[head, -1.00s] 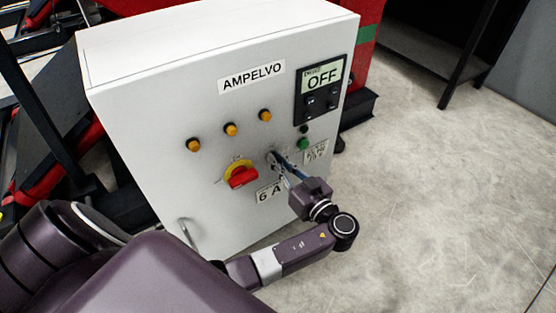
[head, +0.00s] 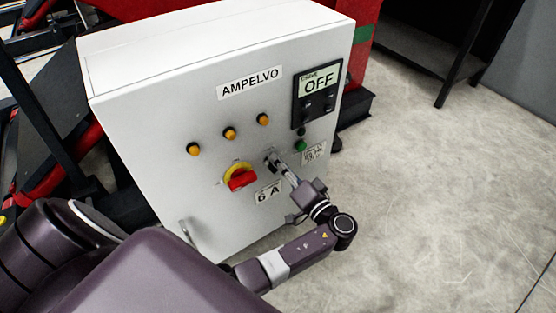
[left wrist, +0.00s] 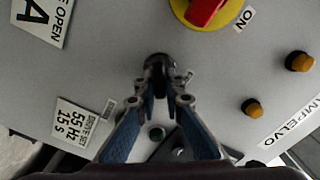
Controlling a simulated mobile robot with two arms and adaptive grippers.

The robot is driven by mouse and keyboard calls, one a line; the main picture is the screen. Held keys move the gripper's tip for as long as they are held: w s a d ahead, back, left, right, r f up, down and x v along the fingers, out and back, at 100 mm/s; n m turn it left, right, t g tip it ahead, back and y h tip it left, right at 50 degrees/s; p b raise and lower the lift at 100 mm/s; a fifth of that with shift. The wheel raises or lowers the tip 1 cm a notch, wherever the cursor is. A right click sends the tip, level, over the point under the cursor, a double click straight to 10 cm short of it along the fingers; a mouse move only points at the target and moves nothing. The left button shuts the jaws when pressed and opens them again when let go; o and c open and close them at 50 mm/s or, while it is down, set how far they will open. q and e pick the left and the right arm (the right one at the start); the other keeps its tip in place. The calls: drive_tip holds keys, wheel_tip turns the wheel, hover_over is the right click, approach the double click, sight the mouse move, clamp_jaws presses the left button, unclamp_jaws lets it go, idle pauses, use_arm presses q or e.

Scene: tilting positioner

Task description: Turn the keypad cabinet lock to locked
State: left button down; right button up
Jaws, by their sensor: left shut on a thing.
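The white cabinet (head: 200,105) carries a small dark lock (left wrist: 158,62), to the right of the red and yellow rotary switch. My left gripper (head: 274,164) reaches the cabinet front at the lock. In the left wrist view my left gripper (left wrist: 160,82) has its two fingertips closed on the lock's sides. The fingers hide part of the lock, and I cannot read which position it is in. The keypad panel (head: 318,92) at the upper right of the door shows OFF. My right gripper is not in view.
The red and yellow switch (head: 241,178) sits close left of my fingers. Several orange lamps (head: 230,133) are above it, and a green button (head: 300,146) is to the right. A door handle (head: 186,232) sticks out at lower left. Open floor (head: 440,200) lies to the right.

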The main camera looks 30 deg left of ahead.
use_arm(q)
drive_tip(key=m+p, duration=0.1)
drive_tip(key=m, duration=0.4)
drive_tip(key=shift+w+f+p, duration=0.1)
drive_tip(key=shift+f+p, duration=0.05)
drive_tip(key=shift+p, duration=0.2)
drive_tip(key=shift+d+f+m+p, duration=0.15)
drive_tip(key=shift+m+p, duration=0.15)
drive_tip(key=shift+m, duration=0.6)
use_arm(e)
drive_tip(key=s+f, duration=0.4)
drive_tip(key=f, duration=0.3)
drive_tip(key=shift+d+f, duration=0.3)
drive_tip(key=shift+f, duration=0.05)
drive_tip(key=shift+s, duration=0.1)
use_arm(q)
drive_tip(key=c, duration=2)
unclamp_jaws()
drive_tip(key=v, duration=0.7)
drive_tip(key=shift+d, duration=0.15)
